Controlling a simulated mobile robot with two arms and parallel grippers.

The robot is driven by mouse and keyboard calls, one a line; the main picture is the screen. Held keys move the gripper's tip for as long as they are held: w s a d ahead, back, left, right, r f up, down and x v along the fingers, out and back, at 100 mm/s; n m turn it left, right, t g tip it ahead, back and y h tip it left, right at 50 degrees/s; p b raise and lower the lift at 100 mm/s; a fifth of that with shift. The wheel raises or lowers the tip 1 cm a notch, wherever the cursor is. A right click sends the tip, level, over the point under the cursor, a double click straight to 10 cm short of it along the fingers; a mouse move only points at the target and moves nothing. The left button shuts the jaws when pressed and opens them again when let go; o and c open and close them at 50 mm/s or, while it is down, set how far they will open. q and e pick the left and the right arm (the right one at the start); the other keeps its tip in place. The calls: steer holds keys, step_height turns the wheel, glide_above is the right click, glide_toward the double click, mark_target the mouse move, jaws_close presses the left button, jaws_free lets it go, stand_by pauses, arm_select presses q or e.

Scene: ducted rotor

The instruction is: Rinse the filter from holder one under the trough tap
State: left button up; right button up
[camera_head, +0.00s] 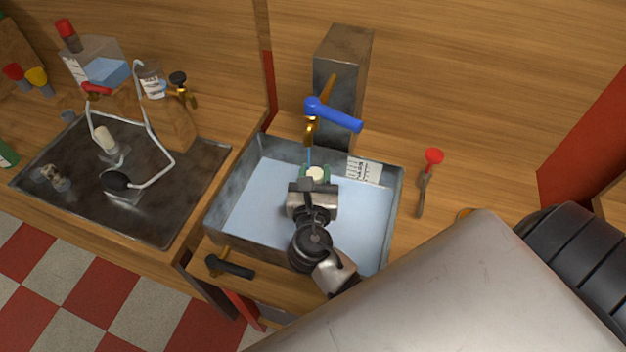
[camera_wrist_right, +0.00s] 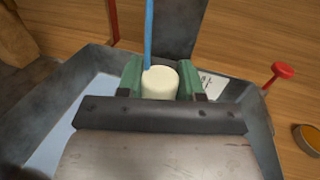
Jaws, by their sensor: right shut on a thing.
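A short cream cylindrical filter (camera_wrist_right: 160,83) sits between the green-padded fingers of my right gripper (camera_head: 315,174). The gripper is shut on it, over the trough (camera_head: 223,205). A thin blue stream of water (camera_wrist_right: 149,35) comes down at the filter in the right wrist view. The trough tap (camera_head: 333,114) has a blue lever and a brass spout, just above and behind the gripper. Another cream cylinder (camera_head: 104,140) stands on the tray. My left gripper is not in view.
The dark metal tray (camera_head: 190,185) lies left of the trough. A grey post (camera_head: 342,75) stands behind the tap. A red-knobbed lever (camera_head: 430,172) is on the wood to the right. A black-handled brass valve (camera_head: 230,266) is at the trough's front left. A labelled card (camera_head: 364,169) is at the trough's back right.

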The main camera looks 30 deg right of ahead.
steer(key=shift+w+a, duration=0.1)
steer(key=shift+a, duration=0.1)
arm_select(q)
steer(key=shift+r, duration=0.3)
arm_select(e)
steer(key=v, duration=0.8)
steer(key=shift+d, duration=0.3)
arm_select(q)
steer(key=shift+p, duration=0.3)
stand_by(0.8)
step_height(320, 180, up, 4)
steer(key=p, duration=0.4)
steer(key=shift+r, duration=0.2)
arm_select(e)
steer(key=s+a+r, duration=0.2)
steer(key=s+r, duration=0.2)
steer(key=shift+s+a, duration=0.2)
steer(key=shift+s, duration=0.15)
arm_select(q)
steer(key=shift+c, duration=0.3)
